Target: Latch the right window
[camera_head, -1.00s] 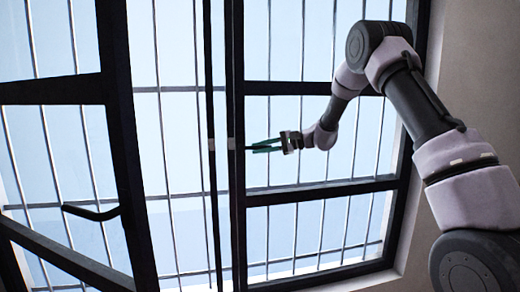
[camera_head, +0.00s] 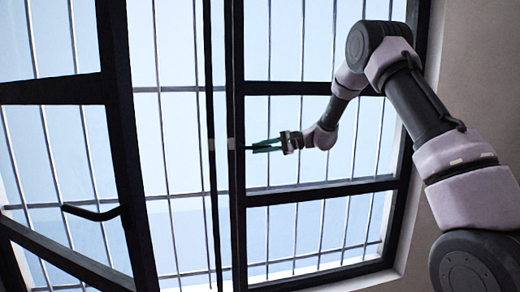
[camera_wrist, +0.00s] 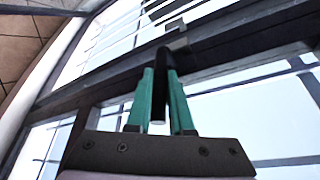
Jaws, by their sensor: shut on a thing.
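The right window (camera_head: 237,215) has a dark frame and stands at the right in the head view, roughly in line with its opening. A light latch plate shows on its left upright at handle height. My gripper (camera_head: 254,148) reaches that upright from the right, its green fingers pointing left. In the wrist view the green fingers (camera_wrist: 160,88) are shut around the dark window handle (camera_wrist: 163,62), which runs from between the fingers up to its mount on the frame. The handle's far end in the head view is mostly hidden by the fingers and too small to read.
The left window (camera_head: 118,125) stands swung inward at the left, with its own dark handle (camera_head: 92,212). Thin vertical bars lie outside both windows. A beige wall (camera_head: 470,60) is at the right, behind my arm.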

